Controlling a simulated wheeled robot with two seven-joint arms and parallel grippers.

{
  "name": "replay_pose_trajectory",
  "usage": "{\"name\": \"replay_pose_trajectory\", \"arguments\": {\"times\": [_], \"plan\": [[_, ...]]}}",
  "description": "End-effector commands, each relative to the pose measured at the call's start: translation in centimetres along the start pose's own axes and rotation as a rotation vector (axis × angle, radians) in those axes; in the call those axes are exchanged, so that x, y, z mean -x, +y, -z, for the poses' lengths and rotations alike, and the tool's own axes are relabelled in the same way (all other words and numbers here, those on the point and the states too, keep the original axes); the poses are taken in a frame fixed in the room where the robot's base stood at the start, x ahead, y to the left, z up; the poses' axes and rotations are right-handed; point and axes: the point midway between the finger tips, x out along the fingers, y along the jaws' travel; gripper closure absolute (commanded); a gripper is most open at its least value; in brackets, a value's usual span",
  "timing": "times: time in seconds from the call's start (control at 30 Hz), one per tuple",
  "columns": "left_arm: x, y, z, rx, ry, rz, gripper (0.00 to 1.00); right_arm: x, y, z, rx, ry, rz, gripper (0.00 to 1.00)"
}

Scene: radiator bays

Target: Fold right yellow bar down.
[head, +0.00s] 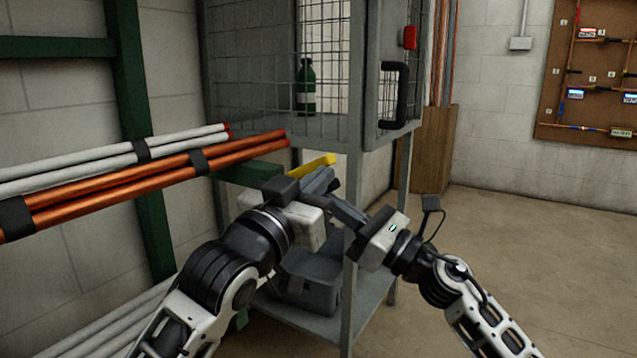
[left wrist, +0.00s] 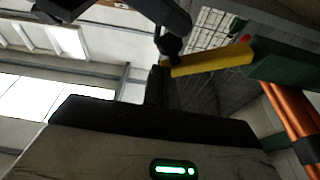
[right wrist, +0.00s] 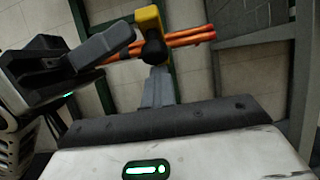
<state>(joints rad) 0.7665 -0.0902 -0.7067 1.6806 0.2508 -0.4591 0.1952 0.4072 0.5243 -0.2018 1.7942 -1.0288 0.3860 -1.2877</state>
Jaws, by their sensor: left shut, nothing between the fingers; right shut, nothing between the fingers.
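The yellow bar (head: 318,163) sticks out from the end of a green rack arm (head: 255,172), tilted slightly upward in the head view. In the left wrist view the bar (left wrist: 212,62) joins the green arm, and a dark knob sits at its free end. My left gripper (head: 320,180) is shut and empty, close beside the bar. My right gripper (head: 336,200) is shut and empty, just right of the left one. In the right wrist view its fingers (right wrist: 158,85) lie just below the bar's (right wrist: 149,20) dark end. I cannot tell whether either touches the bar.
Copper pipes (head: 110,190) and white pipes (head: 90,163) lie on the rack to the left. A wire cage cabinet (head: 250,120) with a green bottle (head: 306,86) stands behind. A grey bin (head: 310,282) sits on its lower shelf. The floor at right is clear.

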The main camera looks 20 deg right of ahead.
Motion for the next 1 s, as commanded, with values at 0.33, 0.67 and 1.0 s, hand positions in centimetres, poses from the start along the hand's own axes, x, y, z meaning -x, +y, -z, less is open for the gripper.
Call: {"name": "replay_pose_trajectory", "arguments": {"times": [0.33,0.67,1.0], "plan": [[-0.1,0.0,-0.5,0.000,0.000,0.000,1.00,0.0,0.0,0.0,0.000,-0.001,0.000,1.00],[-0.1,0.1,-1.9,-0.059,-0.003,-0.015,1.00,0.0,0.0,-0.1,0.000,-0.002,0.000,1.00],[-0.1,0.0,-2.1,-0.057,-0.008,-0.014,1.00,-0.1,0.0,-0.2,0.002,-0.005,0.000,0.52]]}}
